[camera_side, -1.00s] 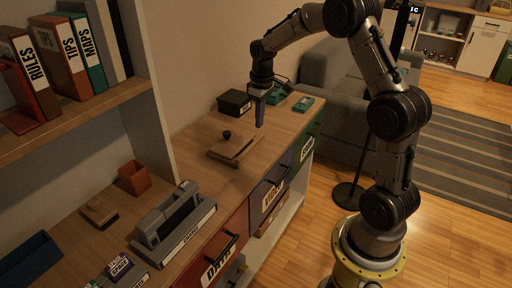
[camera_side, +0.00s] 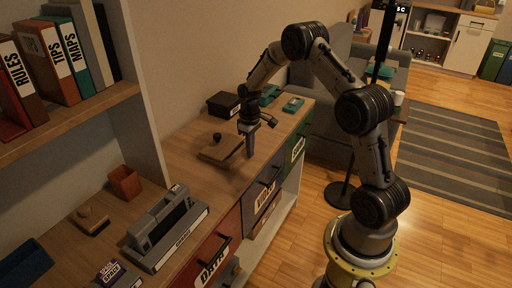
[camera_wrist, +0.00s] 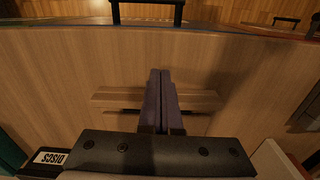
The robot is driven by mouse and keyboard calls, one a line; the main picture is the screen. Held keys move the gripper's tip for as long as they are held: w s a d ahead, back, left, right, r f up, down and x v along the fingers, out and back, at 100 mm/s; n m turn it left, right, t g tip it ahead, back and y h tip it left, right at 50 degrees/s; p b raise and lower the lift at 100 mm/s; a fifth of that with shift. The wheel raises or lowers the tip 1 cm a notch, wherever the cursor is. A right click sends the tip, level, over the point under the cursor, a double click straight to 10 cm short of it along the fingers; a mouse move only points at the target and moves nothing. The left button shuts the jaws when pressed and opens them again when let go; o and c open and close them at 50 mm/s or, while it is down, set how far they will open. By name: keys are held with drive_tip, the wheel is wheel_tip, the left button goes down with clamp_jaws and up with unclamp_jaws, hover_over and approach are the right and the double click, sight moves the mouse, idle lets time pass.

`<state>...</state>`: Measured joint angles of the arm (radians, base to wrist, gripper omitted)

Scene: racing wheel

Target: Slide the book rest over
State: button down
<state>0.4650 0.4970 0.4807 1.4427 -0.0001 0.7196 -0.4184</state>
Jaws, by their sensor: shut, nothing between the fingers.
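A flat wooden piece with a black knob (camera_side: 217,137), which I take to be the book rest (camera_side: 218,154), lies on the wooden cabinet top in the side view. In the wrist view a wooden bar (camera_wrist: 112,99), apparently part of it, runs crosswise behind my fingers, which hide its middle. My gripper (camera_side: 250,154) is shut and empty, pointing down beside the right end of the book rest. Its fingers also show together in the wrist view (camera_wrist: 160,73). I cannot tell whether they touch the wood.
A black box (camera_side: 223,104) and teal items (camera_side: 293,104) stand farther back. The bookshelf (camera_side: 120,90) rises at left. Cabinet top between book rest and organizer is clear.

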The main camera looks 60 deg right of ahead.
drive_tip(key=shift+w, duration=0.75)
drive_tip(key=w, duration=1.6)
drive_tip(key=shift+d, duration=0.4)
drive_tip(key=shift+s, duration=0.15)
